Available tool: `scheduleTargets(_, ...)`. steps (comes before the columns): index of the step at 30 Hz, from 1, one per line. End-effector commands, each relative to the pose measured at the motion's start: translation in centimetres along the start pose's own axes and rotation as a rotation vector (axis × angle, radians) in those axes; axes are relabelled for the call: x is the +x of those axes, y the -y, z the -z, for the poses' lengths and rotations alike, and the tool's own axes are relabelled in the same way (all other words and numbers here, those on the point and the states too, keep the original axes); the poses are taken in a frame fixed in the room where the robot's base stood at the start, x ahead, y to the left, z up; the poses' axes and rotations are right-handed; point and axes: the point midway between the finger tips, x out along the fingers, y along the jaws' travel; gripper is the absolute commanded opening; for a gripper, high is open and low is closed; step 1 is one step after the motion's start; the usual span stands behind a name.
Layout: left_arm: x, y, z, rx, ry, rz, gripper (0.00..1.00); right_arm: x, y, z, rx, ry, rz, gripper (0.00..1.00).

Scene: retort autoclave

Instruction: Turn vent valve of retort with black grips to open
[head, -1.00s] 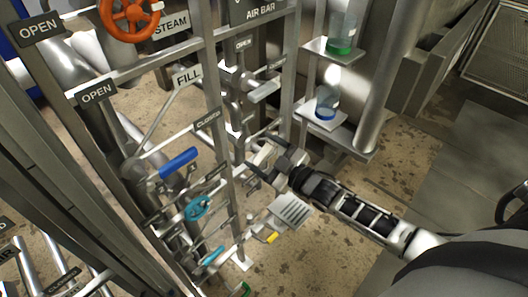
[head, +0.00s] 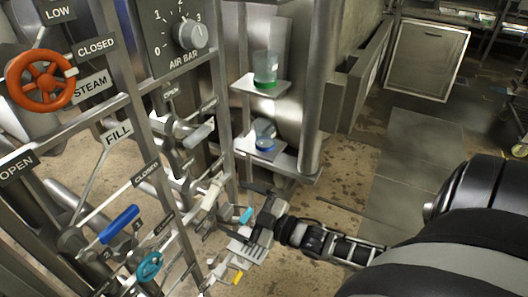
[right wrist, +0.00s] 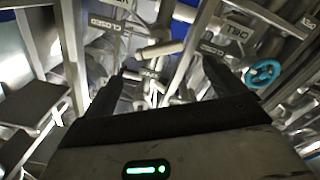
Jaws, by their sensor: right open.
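I can read no vent label, and I cannot tell which retort has black grips. A cream lever handle (head: 212,192) sits on the pipework beside the upright post in the head view. A similar pale handle (right wrist: 160,50) shows ahead of my fingers in the right wrist view. My right gripper (head: 236,212) is open, just right of and below the cream handle in the head view. Its two dark fingers (right wrist: 163,84) are spread with nothing clearly held between them. A grey lever (head: 198,134) sits higher, near OPEN and CLOSED plates. My left gripper is not in view.
An orange STEAM wheel (head: 42,80), a blue lever (head: 119,224) and a teal wheel (head: 149,266) are on the frame at left. An AIR BAR dial (head: 190,36) is above. Shelves with a green-based cup (head: 265,68) and a blue-based cup (head: 264,135) stand behind the gripper.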

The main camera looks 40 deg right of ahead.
Motion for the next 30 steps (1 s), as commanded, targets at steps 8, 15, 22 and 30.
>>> scheduleTargets(8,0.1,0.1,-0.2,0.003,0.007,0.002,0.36,-5.6,0.0,-0.1,0.001,0.002,0.001,0.95)
scheduleTargets(15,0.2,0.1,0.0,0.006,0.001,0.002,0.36,-7.2,0.0,0.0,-0.001,-0.001,-0.001,0.95)
scheduleTargets(22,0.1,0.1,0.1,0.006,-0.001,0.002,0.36,-7.2,0.0,0.0,-0.001,-0.001,-0.001,0.95)
scheduleTargets(30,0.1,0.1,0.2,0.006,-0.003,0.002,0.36,-7.2,0.0,0.0,-0.001,-0.001,-0.001,0.95)
